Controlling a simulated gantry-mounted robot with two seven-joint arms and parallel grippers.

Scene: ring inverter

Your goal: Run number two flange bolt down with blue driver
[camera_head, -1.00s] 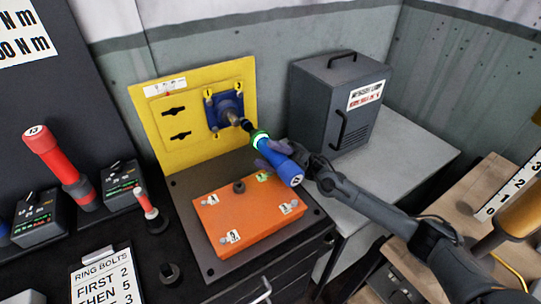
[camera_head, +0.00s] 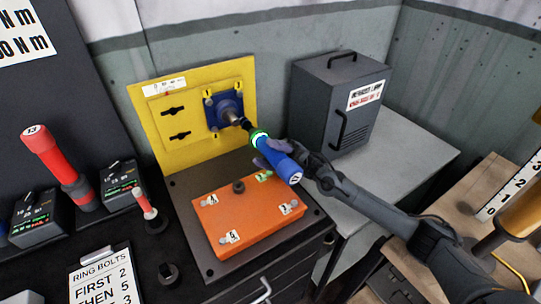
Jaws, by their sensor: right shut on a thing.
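The blue driver (camera_head: 281,163) is in my right gripper (camera_head: 273,153), which is shut around its body below the green ring. The driver's dark tip points up and left and reaches the blue flange (camera_head: 226,104) on the yellow panel (camera_head: 150,128). The tip is at or very near the grey stub in front of the flange; exact contact with a bolt cannot be told. Yellow number tags sit around the flange, with bolt heads at its corners. My left gripper is not in view.
An orange block (camera_head: 246,222) with numbered tags lies below the panel. A grey cabinet (camera_head: 338,100) stands right of the panel. A ring bolts card (camera_head: 103,278) is at front left.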

